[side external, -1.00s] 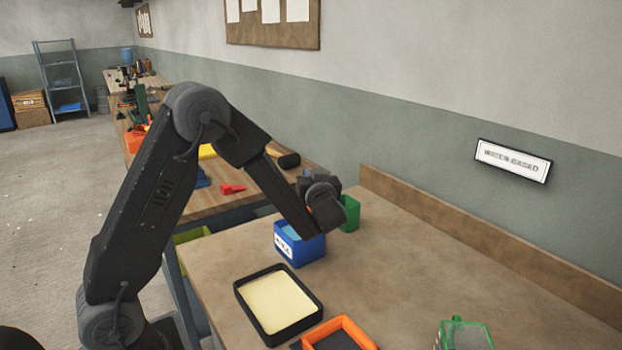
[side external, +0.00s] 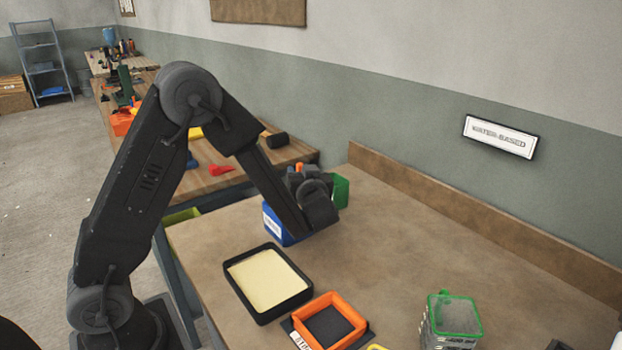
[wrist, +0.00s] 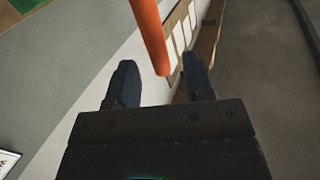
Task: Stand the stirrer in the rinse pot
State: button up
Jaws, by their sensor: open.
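An orange stick, probably the stirrer (wrist: 149,30), shows in the wrist view, its lower end at the gap between the fingers of my gripper (wrist: 160,62). The fingers are spread, with space beside the stick; I cannot tell whether it touches either. In the side view a small orange tip (side external: 299,167) shows above my wrist. My gripper (side external: 298,178) is mostly hidden there, close to a blue labelled pot (side external: 272,226) and a green pot (side external: 341,190). My wrist partly covers both pots. I cannot tell which container is the rinse pot.
A black tray of pale material (side external: 267,311) and an orange frame (side external: 357,304) on a dark base stand nearer the camera. A clear container with a green rim (side external: 455,314) is at front right. The right bench is bare towards the wooden backboard (side external: 450,205). A "WATER-BASED" sign hangs on the wall.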

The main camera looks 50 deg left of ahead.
jog(key=s+d+r, duration=0.3)
jog(key=d, duration=0.6)
jog(key=shift+s+d, duration=0.15)
jog(key=shift+s, duration=0.2)
jog(key=shift+w, duration=0.1)
jog(key=d+r+m+t+h, duration=0.7)
jog(key=d+r+h, duration=0.25)
jog(key=h, duration=0.55)
jog(key=s+a+f+m+g, duration=0.1)
jog(key=s+g, duration=0.3)
jog(key=s, duration=0.6)
jog(key=s+a+f+m+g+h, duration=0.1)
jog(key=s+f+m+g, duration=0.3)
jog(key=s, duration=0.7)
jog(key=shift+s, duration=0.15)
